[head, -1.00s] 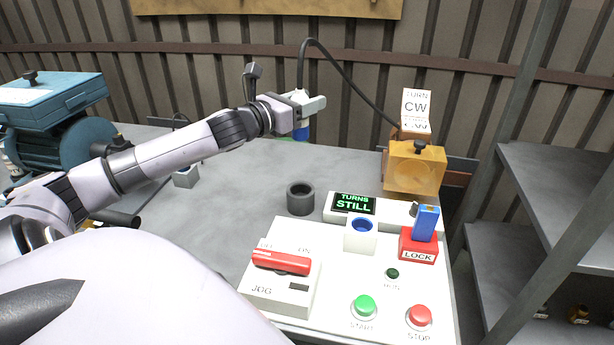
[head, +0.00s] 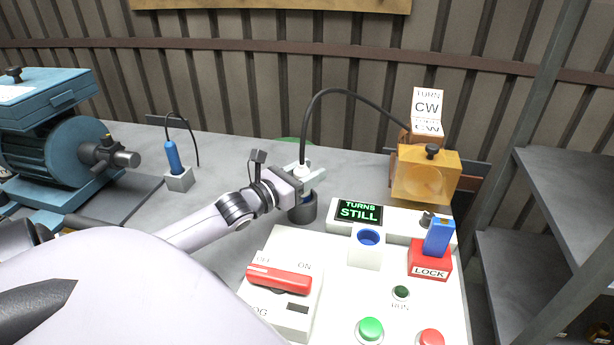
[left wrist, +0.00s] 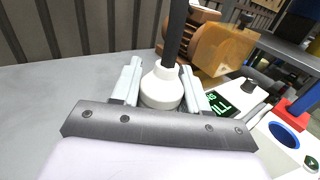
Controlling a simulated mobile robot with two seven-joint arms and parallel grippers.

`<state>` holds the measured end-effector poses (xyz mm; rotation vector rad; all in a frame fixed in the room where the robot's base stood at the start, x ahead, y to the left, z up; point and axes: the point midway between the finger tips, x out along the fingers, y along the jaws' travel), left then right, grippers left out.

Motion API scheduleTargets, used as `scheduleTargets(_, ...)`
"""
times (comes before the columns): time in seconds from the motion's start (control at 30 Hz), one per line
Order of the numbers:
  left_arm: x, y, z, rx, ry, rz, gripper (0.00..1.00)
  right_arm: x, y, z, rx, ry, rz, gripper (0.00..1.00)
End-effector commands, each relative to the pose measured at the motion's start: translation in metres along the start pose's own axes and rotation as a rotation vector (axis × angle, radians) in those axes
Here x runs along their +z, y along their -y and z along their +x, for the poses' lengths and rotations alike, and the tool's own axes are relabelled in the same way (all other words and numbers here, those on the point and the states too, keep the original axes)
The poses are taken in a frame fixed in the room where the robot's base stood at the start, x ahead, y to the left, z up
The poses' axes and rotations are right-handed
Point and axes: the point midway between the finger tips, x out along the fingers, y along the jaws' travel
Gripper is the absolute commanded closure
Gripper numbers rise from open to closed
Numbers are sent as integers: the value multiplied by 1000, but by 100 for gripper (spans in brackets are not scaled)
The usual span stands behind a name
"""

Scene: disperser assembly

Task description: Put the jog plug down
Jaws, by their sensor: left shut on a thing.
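The jog plug has a white top (head: 302,169) with a black cable rising from it, and a blue lower part. My left gripper (head: 306,182) is shut on it. In the left wrist view, the plug's white collar (left wrist: 162,90) sits between the two fingers. The plug is upright at the mouth of the dark grey round holder (head: 303,212). A little blue shows at the holder's rim; how deep the plug sits is hidden by the gripper and the rim. My right gripper is not in view.
To the right are a white panel with a blue-lined socket (head: 369,237), a "TURNS STILL" display (head: 359,211) and a red lock block (head: 429,260). A blue handle (head: 172,156) stands in a grey block at left.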

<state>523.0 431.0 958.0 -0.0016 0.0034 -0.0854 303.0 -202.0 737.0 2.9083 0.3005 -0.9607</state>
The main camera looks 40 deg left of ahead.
Motion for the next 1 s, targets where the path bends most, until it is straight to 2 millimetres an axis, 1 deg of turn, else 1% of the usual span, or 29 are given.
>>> scheduleTargets(0.03, -6, 1, -1, -1, 4, -1, 94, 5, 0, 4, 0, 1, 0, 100)
scheduleTargets(0.07, -6, 2, -1, -1, 4, 0, 94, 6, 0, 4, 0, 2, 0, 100)
scheduleTargets(0.4, -7, 2, -1, -1, 3, 1, 94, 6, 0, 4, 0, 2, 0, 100)
scheduleTargets(0.43, -9, 2, -1, 0, 1, 0, 53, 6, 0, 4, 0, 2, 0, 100)
scheduleTargets(0.47, -8, 2, -1, 0, 1, 0, 43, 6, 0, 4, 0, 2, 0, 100)
scheduleTargets(0.5, -8, 2, -1, 0, 1, 0, 30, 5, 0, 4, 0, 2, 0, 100)
scheduleTargets(0.87, -6, 2, -2, -1, 1, 1, 30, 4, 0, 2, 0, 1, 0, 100)
scheduleTargets(1.0, -7, 2, -11, 0, 0, -1, 30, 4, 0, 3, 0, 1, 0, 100)
